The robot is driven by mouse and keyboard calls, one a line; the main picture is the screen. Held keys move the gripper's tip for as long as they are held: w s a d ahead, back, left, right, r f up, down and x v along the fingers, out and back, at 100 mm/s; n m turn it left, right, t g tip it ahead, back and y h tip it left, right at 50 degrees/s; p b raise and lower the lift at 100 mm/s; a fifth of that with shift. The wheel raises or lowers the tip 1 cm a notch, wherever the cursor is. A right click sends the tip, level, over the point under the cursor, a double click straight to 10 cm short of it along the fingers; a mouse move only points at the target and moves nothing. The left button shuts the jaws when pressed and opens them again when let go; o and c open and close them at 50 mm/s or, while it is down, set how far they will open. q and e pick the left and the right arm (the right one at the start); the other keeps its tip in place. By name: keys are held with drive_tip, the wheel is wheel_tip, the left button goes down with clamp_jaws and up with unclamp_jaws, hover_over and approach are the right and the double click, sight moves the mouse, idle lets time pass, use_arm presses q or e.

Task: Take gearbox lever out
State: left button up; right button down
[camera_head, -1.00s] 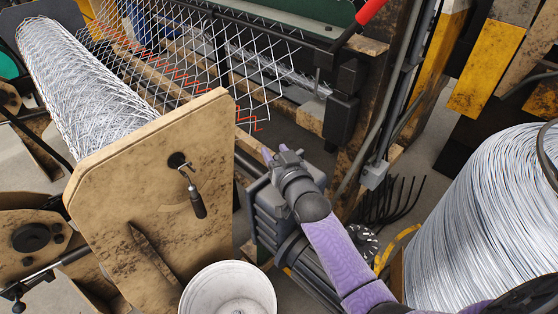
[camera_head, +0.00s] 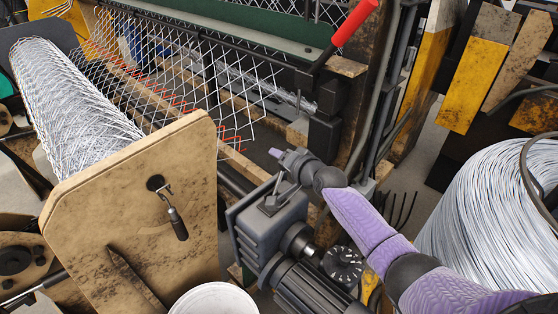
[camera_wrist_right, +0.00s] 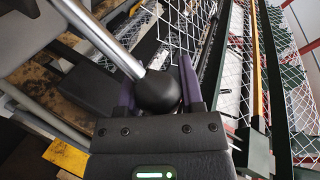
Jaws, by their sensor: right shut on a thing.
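The gearbox (camera_head: 268,230) is a dark grey ribbed block with a motor, at the lower middle of the head view. My right gripper (camera_head: 280,155) is above and beyond it, on the purple right arm. In the right wrist view my right gripper (camera_wrist_right: 157,85) has its purple fingers on both sides of the black ball knob of the gearbox lever (camera_wrist_right: 157,92). A bare metal rod runs from the knob to the upper left. The gripper is shut on the knob. In the head view the lever is not clearly visible. My left gripper is out of view.
A wooden end plate (camera_head: 125,215) with a crank handle and a mesh roll (camera_head: 75,100) stand at the left. A red-handled lever (camera_head: 354,24) is at the top. A wire coil (camera_head: 485,200) stands at the right, and a white bucket (camera_head: 213,300) at the bottom.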

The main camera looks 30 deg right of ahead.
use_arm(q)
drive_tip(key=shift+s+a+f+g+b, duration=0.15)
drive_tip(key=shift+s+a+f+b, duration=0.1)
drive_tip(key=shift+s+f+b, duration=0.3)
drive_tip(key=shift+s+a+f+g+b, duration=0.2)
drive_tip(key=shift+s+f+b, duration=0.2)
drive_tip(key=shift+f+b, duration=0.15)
use_arm(e)
drive_tip(key=shift+w+d+f+m+y, duration=0.25)
drive_tip(key=shift+d+f+m+y, duration=0.15)
drive_tip(key=shift+d+f+m, duration=0.35)
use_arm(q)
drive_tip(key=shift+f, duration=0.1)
use_arm(e)
drive_tip(key=shift+r+g, duration=0.1)
drive_tip(key=shift+g, duration=0.2)
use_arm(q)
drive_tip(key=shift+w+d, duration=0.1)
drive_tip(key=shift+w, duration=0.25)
use_arm(e)
drive_tip(key=shift+c, duration=1.2)
unclamp_jaws()
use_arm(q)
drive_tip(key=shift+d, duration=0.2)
